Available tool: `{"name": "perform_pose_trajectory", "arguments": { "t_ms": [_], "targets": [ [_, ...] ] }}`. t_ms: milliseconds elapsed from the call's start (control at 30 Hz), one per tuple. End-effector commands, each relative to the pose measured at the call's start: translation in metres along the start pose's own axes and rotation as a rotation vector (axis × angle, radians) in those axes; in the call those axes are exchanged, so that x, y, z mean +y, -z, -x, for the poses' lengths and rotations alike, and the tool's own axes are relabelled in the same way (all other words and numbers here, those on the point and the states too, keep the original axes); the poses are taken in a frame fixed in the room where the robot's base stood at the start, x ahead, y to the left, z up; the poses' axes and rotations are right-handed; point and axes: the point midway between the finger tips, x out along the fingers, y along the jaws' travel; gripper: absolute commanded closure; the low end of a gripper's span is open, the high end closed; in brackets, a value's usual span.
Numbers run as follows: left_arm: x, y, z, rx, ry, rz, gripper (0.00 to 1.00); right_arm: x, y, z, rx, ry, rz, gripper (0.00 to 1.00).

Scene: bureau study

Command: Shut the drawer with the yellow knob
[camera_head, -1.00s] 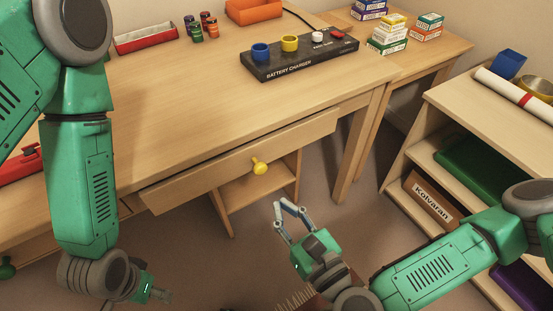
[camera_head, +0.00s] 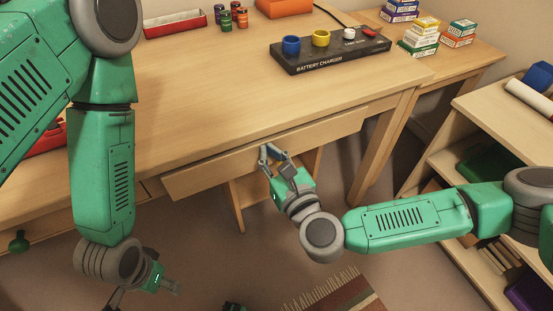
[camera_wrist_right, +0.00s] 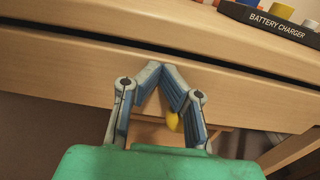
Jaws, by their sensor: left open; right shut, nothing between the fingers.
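The wooden drawer (camera_head: 218,172) under the desk's front edge stands slightly out, with a dark gap above its front in the right wrist view (camera_wrist_right: 60,70). Its yellow knob (camera_wrist_right: 173,121) shows partly behind a finger in the right wrist view and is hidden in the head view. My right gripper (camera_head: 270,150) is shut and empty, its fingertips (camera_wrist_right: 160,68) meeting at the drawer front beside the knob. They look to be touching or very close to the wood. My left gripper (camera_head: 146,291) is open, low at the left, away from the drawer.
The desk top (camera_head: 230,80) holds a battery charger (camera_head: 330,52) and small batteries (camera_head: 232,17). A green knob (camera_head: 18,242) shows at the far left. A shelf unit (camera_head: 480,118) stands at the right. A striped rug (camera_head: 335,290) lies on the floor.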

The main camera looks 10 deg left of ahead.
Motion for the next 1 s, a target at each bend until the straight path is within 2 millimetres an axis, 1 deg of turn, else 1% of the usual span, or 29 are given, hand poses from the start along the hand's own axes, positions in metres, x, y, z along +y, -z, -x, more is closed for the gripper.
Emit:
{"name": "perform_pose_trajectory", "arguments": {
  "t_ms": [233,300,367,500,600,900,1000],
  "targets": [
    [0.0,0.0,0.0,0.0,0.0,0.0,0.43,-0.003,0.0,0.002,-0.002,0.001,-0.003,1.0],
    [0.0,0.0,-0.002,0.0,0.0,-0.001,0.43,-0.003,0.0,-0.001,-0.003,0.001,-0.002,1.0],
    [0.0,0.0,-0.006,0.0,0.0,-0.001,0.43,-0.002,0.002,-0.008,-0.003,0.001,0.0,1.0],
    [0.001,-0.001,-0.021,0.0,-0.001,-0.001,0.43,-0.001,0.004,-0.032,-0.003,0.001,0.002,1.0],
    [0.0,-0.002,-0.026,0.0,0.0,0.0,0.43,0.0,0.003,-0.044,0.0,0.002,0.002,1.0],
    [0.0,-0.001,-0.023,0.0,0.0,-0.001,0.43,0.0,-0.001,-0.045,0.0,-0.001,-0.001,1.0],
    [0.0,-0.002,-0.023,0.002,-0.001,0.0,0.43,0.0,-0.001,-0.041,0.0,-0.001,-0.001,1.0]
  ]
}}
